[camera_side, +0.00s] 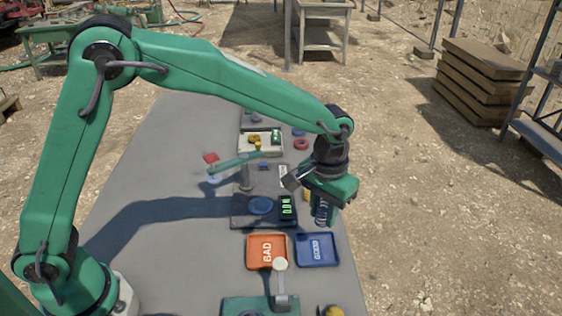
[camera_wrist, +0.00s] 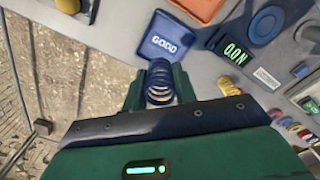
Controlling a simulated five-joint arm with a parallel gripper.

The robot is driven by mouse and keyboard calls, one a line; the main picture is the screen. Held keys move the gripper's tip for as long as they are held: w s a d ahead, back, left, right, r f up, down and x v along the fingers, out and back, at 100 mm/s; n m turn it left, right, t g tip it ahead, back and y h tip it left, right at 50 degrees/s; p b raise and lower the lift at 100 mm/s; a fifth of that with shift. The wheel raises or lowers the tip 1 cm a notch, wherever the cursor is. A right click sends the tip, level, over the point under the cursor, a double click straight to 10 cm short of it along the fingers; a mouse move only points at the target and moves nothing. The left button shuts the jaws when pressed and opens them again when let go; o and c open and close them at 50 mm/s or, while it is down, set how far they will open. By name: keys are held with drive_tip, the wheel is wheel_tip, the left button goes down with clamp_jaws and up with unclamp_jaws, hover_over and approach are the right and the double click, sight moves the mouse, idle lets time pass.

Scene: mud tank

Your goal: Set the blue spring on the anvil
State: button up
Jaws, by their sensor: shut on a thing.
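My gripper (camera_side: 322,208) is shut on the blue spring (camera_side: 321,214), which hangs upright between its fingers to the right of the dark test stand. The coils show between the fingers of my gripper (camera_wrist: 159,88) in the wrist view, where I see the blue spring (camera_wrist: 159,76) from above. The anvil looks like the round blue disc (camera_side: 260,205) on the stand's base, with nothing on it; it also shows at the top right of the wrist view (camera_wrist: 264,23). The spring is apart from it, to its right in the side view.
A green display (camera_side: 286,208) sits between the disc and my gripper; it reads 0.0 N in the wrist view (camera_wrist: 232,50). A green lever (camera_side: 234,162) reaches above the stand. An orange BAD tray (camera_side: 252,262) and blue GOOD tray (camera_side: 330,262) lie in front. Coloured springs lie behind.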

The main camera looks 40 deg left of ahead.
drive_tip(key=shift+a, duration=0.1)
idle(0.3)
drive_tip(key=w+a+f+n, duration=0.1)
drive_tip(key=a+n, duration=0.3)
drive_tip(key=a, duration=1.6)
drive_tip(key=shift+w+f, duration=0.35)
drive_tip(key=shift+f, duration=0.25)
drive_tip(key=shift+a+f, duration=0.1)
drive_tip(key=shift+f, duration=0.05)
hover_over(261, 206)
drive_tip(key=shift+a+f, duration=0.1)
drive_tip(key=shift+f, duration=2.4)
drive_tip(key=shift+f, duration=1.15)
drive_tip(key=o, duration=1.4)
